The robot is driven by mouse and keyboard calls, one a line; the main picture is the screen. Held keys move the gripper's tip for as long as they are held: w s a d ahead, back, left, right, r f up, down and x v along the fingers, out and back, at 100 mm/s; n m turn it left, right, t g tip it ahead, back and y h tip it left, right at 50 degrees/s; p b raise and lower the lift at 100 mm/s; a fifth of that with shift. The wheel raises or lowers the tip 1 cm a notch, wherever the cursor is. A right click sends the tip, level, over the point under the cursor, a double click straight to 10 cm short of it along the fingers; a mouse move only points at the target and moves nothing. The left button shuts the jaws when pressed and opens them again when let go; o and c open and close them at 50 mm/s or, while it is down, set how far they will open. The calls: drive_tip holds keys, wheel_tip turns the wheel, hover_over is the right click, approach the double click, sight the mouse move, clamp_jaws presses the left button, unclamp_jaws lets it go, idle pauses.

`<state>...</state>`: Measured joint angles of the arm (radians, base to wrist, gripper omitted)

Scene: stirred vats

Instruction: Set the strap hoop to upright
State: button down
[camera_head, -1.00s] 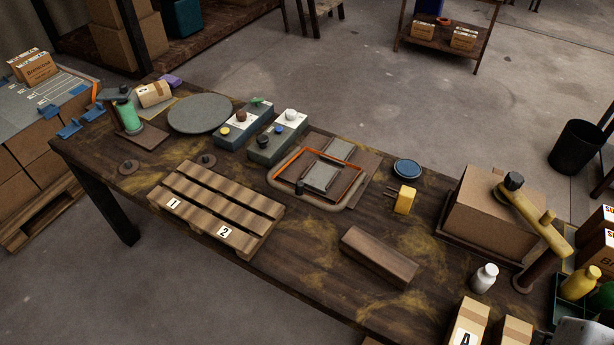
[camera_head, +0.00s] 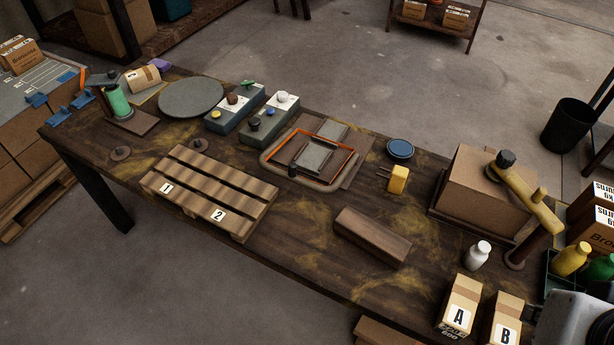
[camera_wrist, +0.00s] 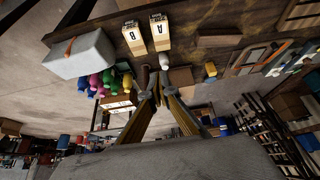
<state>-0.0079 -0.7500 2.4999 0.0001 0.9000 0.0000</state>
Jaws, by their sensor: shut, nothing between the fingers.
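In the wrist view the orange and beige outline (camera_wrist: 243,60) shows small at the upper right, tilted by the camera. My gripper (camera_wrist: 153,80) is shut and empty in the wrist view, well apart from the hoop. It is not seen in the head view.
A slatted pallet (camera_head: 210,197), a brown block (camera_head: 372,236), a yellow item (camera_head: 398,179) and a blue disc (camera_head: 400,149) surround the base. A large carton (camera_head: 480,190), a post with a yellow lever (camera_head: 528,198) and a white bottle (camera_head: 478,254) stand right.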

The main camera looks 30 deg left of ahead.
drive_tip(key=w+a+f+n+h, duration=0.2)
drive_tip(key=w+a+f+n, duration=0.4)
drive_tip(key=a+f+n, duration=0.5)
drive_tip(key=w+a+f+n+h, duration=0.2)
drive_tip(key=w+a+f+n, duration=0.4)
drive_tip(key=a+f+n, duration=0.55)
drive_tip(key=w+a+f+n+t+y, duration=0.1)
drive_tip(key=w+a+n+y, duration=0.1)
drive_tip(key=a+n, duration=0.4)
drive_tip(key=w+a+f+n+t+y, duration=0.2)
drive_tip(key=w+a+n, duration=0.2)
drive_tip(key=a, duration=1.1)
drive_tip(key=n, duration=0.3)
drive_tip(key=shift+t, duration=0.3)
drive_tip(key=shift+f, duration=0.25)
drive_tip(key=shift+x, duration=4.9)
